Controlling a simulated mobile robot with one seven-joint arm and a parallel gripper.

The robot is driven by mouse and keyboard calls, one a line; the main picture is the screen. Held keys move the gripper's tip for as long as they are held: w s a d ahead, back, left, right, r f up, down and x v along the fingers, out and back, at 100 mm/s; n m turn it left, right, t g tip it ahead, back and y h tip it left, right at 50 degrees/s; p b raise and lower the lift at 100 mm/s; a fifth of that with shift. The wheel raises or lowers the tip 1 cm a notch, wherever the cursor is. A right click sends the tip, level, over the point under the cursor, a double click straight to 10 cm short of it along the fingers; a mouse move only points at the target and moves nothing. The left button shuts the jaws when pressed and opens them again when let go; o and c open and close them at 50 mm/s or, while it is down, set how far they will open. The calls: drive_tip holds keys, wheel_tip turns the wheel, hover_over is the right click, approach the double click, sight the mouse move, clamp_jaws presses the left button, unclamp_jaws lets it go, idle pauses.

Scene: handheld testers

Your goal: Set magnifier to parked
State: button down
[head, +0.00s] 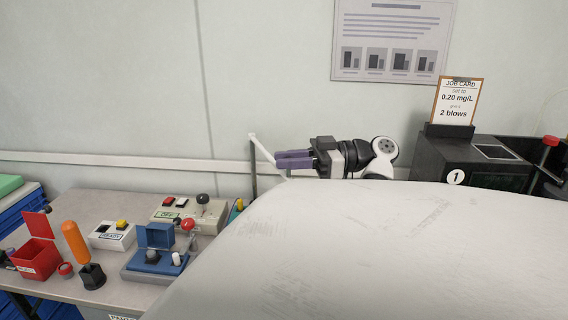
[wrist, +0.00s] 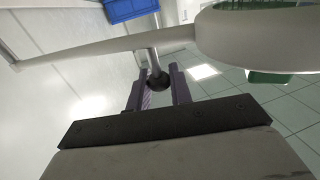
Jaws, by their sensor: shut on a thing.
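The magnifier shows in the wrist view as a white arm (wrist: 100,48) running to a round white lens head (wrist: 235,50) at the upper right, partly cut off by the frame. A short grey stem with a dark round knob (wrist: 159,83) hangs from it. My gripper (wrist: 160,90) has its purple fingers closed on either side of this knob. In the head view my gripper (head: 278,160) is beside the magnifier's thin white arm (head: 262,149), which slants down from the top of a dark post (head: 253,168). The lens head is not visible there.
A bench (head: 130,195) at left holds a red box (head: 40,256), an orange-handled tool (head: 74,240), a blue device (head: 153,236) and switch boxes (head: 112,236). A dark station (head: 470,158) with a job card (head: 457,101) stands at right. The head view's lower right is blocked.

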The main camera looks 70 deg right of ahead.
drive_tip(key=shift+d, duration=0.1)
idle(0.4)
drive_tip(key=c, duration=1.3)
unclamp_jaws()
drive_tip(key=shift+r+p, duration=2.35)
drive_tip(key=shift+r, duration=7.65)
drive_tip(key=shift+c, duration=0.3)
